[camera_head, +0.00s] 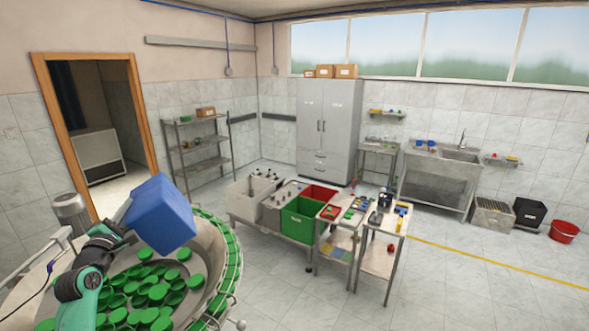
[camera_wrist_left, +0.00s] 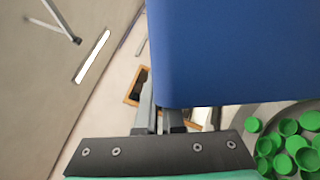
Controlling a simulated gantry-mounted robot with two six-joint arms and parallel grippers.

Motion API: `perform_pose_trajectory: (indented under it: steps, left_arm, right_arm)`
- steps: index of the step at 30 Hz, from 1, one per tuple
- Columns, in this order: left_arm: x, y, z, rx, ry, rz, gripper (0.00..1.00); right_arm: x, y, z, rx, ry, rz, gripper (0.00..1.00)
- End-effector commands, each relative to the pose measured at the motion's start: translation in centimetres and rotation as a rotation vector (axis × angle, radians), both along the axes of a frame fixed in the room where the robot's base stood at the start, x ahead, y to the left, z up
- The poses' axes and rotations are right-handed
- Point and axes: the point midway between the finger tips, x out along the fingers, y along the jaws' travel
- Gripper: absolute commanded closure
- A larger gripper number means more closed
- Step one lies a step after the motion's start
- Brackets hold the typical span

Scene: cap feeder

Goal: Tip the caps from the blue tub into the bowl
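The blue tub (camera_head: 160,214) is in the air above the bowl, clearly tilted. Its inside is hidden, so I cannot tell whether caps are in it. My left gripper (camera_head: 122,232) is shut on the tub at its lower left side. In the left wrist view the fingers (camera_wrist_left: 160,120) meet the lower edge of the tub (camera_wrist_left: 235,50). The round grey bowl (camera_head: 208,246) of the feeder is below, with many green caps (camera_head: 155,291) lying loose in it. Some caps (camera_wrist_left: 290,145) also show at the right of the left wrist view. My right gripper is in neither view.
A track with green caps (camera_head: 235,262) curves around the bowl's right side. A grey motor (camera_head: 72,212) stands behind the bowl. To the right are a bench with a green bin (camera_head: 303,220) and small carts (camera_head: 381,258).

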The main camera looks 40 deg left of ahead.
Motion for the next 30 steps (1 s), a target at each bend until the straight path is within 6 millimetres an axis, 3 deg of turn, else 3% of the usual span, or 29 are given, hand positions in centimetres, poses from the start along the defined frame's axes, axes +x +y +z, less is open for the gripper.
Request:
perform_pose_trajectory:
  steps: [8,12,15,21,30]
  left_arm:
    - [0.0,0.0,-4.8,-0.006,0.000,-0.002,1.00]
    - [0.0,0.0,-8.8,-0.002,-0.001,0.001,1.00]
    - [0.0,0.0,-10.5,0.000,-0.001,0.001,1.00]
    - [0.0,0.0,-11.5,0.001,-0.002,0.001,1.00]
    - [0.0,0.0,-11.4,0.001,-0.002,0.000,1.00]
  right_arm:
    - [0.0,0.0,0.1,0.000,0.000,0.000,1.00]
    - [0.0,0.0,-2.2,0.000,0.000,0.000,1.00]
    - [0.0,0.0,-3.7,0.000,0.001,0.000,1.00]
    - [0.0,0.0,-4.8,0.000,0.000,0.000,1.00]
    - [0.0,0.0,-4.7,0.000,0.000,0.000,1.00]
